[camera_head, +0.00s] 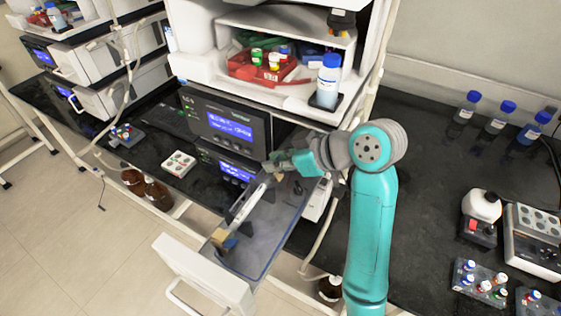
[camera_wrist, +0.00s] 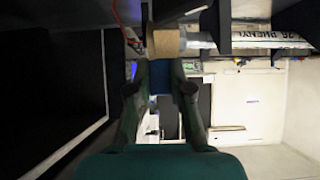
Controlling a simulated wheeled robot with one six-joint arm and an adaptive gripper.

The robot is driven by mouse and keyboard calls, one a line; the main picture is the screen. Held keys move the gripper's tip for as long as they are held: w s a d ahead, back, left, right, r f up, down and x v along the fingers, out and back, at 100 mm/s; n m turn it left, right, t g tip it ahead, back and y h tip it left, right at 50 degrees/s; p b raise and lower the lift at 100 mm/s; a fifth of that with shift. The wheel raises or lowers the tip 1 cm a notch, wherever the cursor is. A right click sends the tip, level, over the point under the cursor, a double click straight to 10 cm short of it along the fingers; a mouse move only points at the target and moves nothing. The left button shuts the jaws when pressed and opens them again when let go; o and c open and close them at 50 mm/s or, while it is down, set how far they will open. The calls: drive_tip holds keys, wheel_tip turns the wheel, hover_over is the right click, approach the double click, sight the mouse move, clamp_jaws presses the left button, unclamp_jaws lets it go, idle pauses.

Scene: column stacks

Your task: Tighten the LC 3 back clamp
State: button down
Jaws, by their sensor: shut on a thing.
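The open drawer (camera_head: 262,245) of the middle instrument stack holds a long silver column (camera_head: 246,203) lying front to back. A tan fitting (camera_head: 222,238) shows at its front end. My gripper (camera_head: 281,163) is at the column's back end, near the instrument face. In the wrist view my gripper (camera_wrist: 161,75) is shut on a small blue part (camera_wrist: 159,82), which appears to be the back clamp. It sits just below the column's tan back fitting (camera_wrist: 163,42). The labelled column (camera_wrist: 268,40) runs off to the right there. My fingers hide most of the clamp.
A white drawer front (camera_head: 205,275) stands pulled out. Above are a red bin (camera_head: 250,70) and a white bottle (camera_head: 328,82) on the stack. Brown bottles (camera_head: 157,195) stand low at the left. The right bench carries blue-capped bottles (camera_head: 495,118) and vial racks (camera_head: 482,283).

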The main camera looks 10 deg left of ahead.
drive_tip(key=shift+w+a+g+h, duration=0.1)
drive_tip(key=shift+a+g+h, duration=0.2)
drive_tip(key=shift+h, duration=0.6)
drive_tip(key=c, duration=1)
unclamp_jaws()
drive_tip(key=shift+c, duration=0.2)
drive_tip(key=shift+d, duration=0.1)
